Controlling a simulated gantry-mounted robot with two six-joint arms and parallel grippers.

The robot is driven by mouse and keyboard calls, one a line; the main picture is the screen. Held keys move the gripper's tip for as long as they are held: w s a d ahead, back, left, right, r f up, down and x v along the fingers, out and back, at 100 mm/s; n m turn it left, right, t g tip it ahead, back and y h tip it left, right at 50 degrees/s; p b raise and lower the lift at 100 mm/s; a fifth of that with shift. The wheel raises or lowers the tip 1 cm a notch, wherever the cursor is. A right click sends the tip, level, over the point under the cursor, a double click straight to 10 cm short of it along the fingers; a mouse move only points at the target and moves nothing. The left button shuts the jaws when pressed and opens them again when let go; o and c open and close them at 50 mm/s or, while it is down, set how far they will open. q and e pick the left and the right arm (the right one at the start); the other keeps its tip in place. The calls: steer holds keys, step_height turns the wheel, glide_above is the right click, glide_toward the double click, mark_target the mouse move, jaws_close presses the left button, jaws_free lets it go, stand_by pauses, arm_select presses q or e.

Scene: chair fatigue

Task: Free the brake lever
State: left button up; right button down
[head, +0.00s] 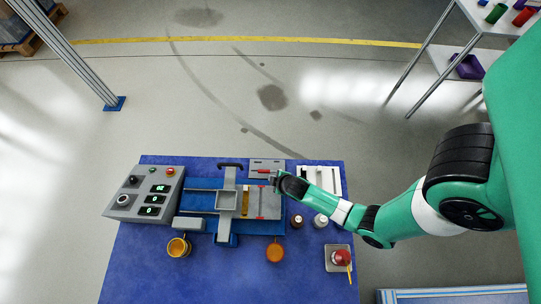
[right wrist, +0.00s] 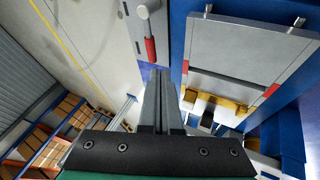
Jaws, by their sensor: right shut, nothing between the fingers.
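A small lever with a red grip (head: 263,171), which looks like the brake lever, lies on a grey plate (head: 268,162) at the back of the blue test rig. In the right wrist view the lever's red grip (right wrist: 150,49) hangs from a pale metal pivot. My right gripper (head: 273,180) is just in front of and to the right of the lever in the head view. In the right wrist view its fingers (right wrist: 160,78) are shut and empty, with their tips close below the grip's end. I cannot tell whether they touch it. My left gripper is not in view.
The rig (head: 228,200) has a grey crossbar and plates. A control box (head: 150,191) with green displays stands left on the blue table (head: 150,270).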

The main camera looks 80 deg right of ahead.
mark_target(269, 172)
steer(key=b+x, duration=0.4)
steer(key=x, duration=0.3)
steer(key=shift+f, duration=0.1)
steer(key=shift+w+d+f+b, duration=0.25)
steer(key=shift+w+f+b, duration=0.05)
steer(key=shift+f+b, duration=0.15)
steer(key=shift+d, duration=0.1)
steer(key=shift+w, duration=0.1)
